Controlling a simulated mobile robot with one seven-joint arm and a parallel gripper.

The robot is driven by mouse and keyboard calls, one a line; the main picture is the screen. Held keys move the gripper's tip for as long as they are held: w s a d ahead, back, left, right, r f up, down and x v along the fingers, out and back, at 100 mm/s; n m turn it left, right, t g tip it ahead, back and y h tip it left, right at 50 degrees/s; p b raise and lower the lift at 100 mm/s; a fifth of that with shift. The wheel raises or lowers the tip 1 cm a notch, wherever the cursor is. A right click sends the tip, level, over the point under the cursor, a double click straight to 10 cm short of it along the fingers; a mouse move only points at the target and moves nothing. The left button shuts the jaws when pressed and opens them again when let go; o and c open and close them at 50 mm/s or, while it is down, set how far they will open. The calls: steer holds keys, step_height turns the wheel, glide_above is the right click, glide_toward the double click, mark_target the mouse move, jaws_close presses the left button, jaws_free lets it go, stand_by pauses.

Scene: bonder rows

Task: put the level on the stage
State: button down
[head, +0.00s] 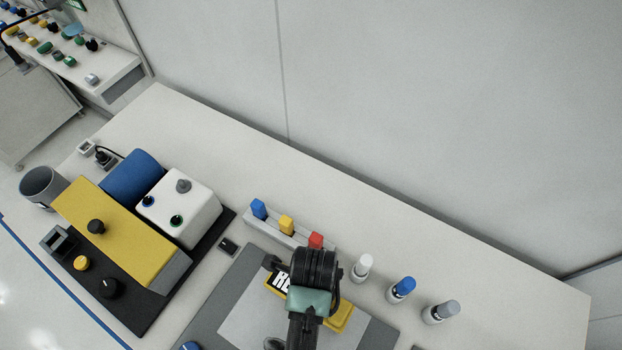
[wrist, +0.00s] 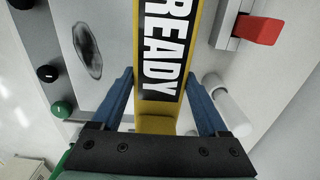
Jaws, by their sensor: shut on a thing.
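The level looks to be a yellow bar (head: 341,317) with a black READY label. It also fills the upper middle of the wrist view (wrist: 165,45). My gripper (head: 310,300) is shut on it, with one blue finger on each side in the wrist view (wrist: 160,90). In the head view my gripper hides the bar's middle. A flat pale plate (head: 250,318) on a darker grey base lies below the bar and looks like the stage. I cannot tell whether the bar touches it.
Behind the plate is a grey rack (head: 272,229) with blue, yellow and red pieces. White, blue and grey-capped bottles (head: 401,290) stand to the right. A yellow and white machine (head: 130,235) on a black base stands left. The bench's back strip is clear before the wall.

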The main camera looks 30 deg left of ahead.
steer(key=shift+f, duration=2.1)
steer(key=shift+w, duration=0.1)
steer(key=shift+f, duration=0.2)
jaws_free()
steer(key=shift+r, duration=0.15)
step_height(320, 180, up, 12)
steer(key=shift+r, duration=0.1)
